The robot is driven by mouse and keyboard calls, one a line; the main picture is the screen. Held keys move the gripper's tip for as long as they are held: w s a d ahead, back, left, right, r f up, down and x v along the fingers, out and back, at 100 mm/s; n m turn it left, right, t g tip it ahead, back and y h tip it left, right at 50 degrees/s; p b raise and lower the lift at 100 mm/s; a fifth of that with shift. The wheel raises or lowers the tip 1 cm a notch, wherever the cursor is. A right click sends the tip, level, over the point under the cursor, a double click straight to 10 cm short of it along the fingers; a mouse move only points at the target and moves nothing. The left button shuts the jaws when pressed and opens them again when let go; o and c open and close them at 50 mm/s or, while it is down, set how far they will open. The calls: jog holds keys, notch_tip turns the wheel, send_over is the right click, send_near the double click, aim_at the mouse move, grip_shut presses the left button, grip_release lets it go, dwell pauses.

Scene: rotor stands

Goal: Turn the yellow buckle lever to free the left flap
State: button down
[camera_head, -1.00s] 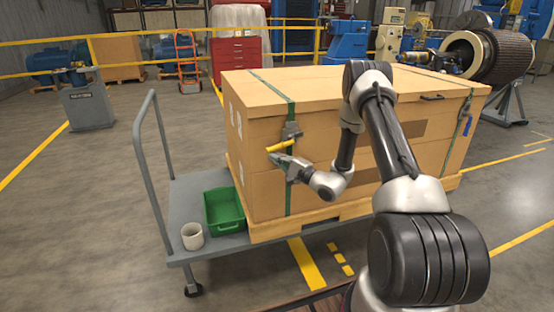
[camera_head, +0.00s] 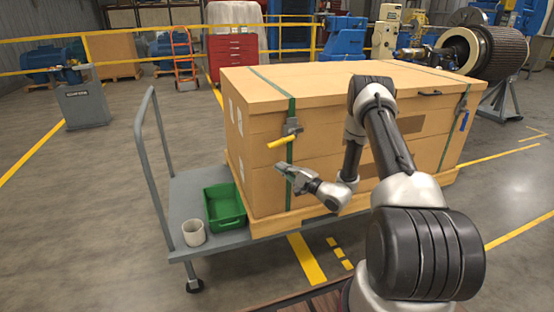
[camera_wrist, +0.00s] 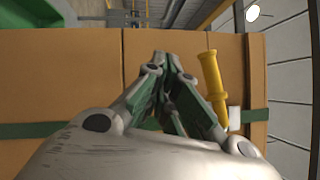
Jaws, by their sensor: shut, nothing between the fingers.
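The yellow buckle lever (camera_head: 281,141) sits on a metal buckle (camera_head: 292,127) on the left green strap (camera_head: 291,103) of the large cardboard crate (camera_head: 340,140). It slants down to the left. My gripper (camera_head: 279,168) is shut and empty, a little below the lever and apart from it, near the crate's front face. In the wrist view my gripper (camera_wrist: 175,62) has its fingertips together, and the yellow lever (camera_wrist: 213,85) shows just right of them.
The crate rests on a grey cart (camera_head: 180,200) with a green bin (camera_head: 224,208) and a white cup (camera_head: 193,233) at its left end. A second strap with a blue lever (camera_head: 464,121) is at the crate's right. Open floor lies in front of the cart.

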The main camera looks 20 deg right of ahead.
jog(key=s+d+f, duration=0.1)
jog(key=s+f, duration=0.3)
jog(key=s, duration=0.2)
jog(key=shift+s, duration=0.15)
jog(key=shift+f, duration=0.1)
